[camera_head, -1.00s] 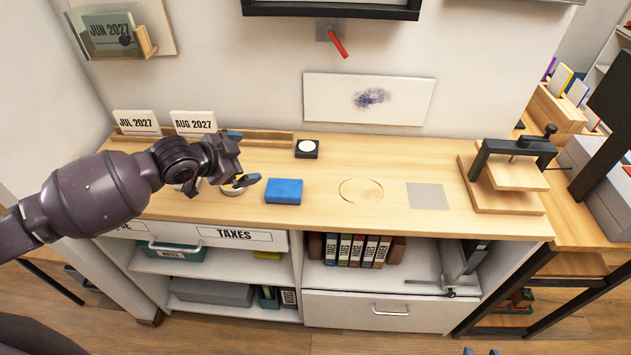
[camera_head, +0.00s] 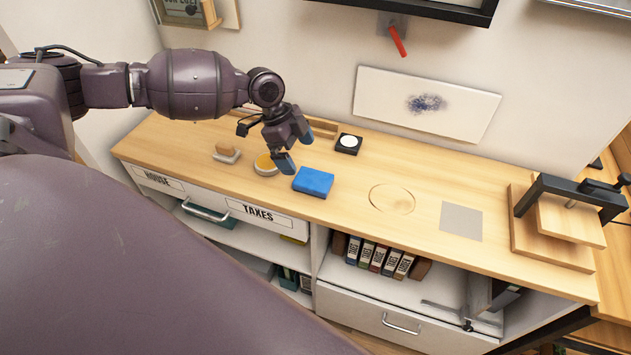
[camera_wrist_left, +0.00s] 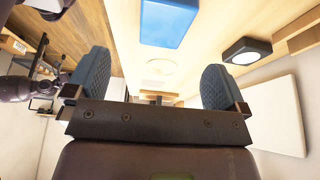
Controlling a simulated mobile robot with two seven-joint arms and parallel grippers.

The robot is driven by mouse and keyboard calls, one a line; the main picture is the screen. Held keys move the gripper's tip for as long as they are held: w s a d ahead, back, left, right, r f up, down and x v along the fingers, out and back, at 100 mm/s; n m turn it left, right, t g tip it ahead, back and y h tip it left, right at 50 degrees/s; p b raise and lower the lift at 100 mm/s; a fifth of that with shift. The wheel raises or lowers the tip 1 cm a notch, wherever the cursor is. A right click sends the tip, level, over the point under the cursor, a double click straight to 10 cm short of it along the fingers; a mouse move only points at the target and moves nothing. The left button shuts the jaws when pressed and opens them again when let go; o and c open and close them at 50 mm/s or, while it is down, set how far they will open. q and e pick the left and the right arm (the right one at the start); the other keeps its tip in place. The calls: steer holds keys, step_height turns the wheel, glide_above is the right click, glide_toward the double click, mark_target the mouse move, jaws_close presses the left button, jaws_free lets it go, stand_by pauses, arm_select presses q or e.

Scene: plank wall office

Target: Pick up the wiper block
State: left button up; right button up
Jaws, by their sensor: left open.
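The blue block (camera_head: 313,181), which I take for the wiper block, lies flat near the counter's front edge. It also shows at the top of the left wrist view (camera_wrist_left: 168,20). My left gripper (camera_head: 296,145) is open and empty, above the counter and just left of and behind the block, not around it. Its two blue-padded fingers stand wide apart in the left wrist view (camera_wrist_left: 155,85). My right gripper is outside the head view; a dark purple part at the left edge of the left wrist view may belong to that arm, too unclear to read.
Beside the left gripper are a round dish (camera_head: 266,165) and a wooden-handled block on a grey base (camera_head: 226,153). A black box with a white disc (camera_head: 348,144) stands behind the blue block. A ring outline (camera_head: 392,198), grey square (camera_head: 461,221) and press (camera_head: 565,215) lie to the right.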

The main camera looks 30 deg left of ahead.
mark_target(312, 177)
arm_select(q)
steer(key=x, duration=0.9)
steer(key=shift+w+a, duration=0.25)
steer(key=c, duration=1.1)
steer(key=shift+o, duration=0.2)
steer(key=shift+r, duration=0.15)
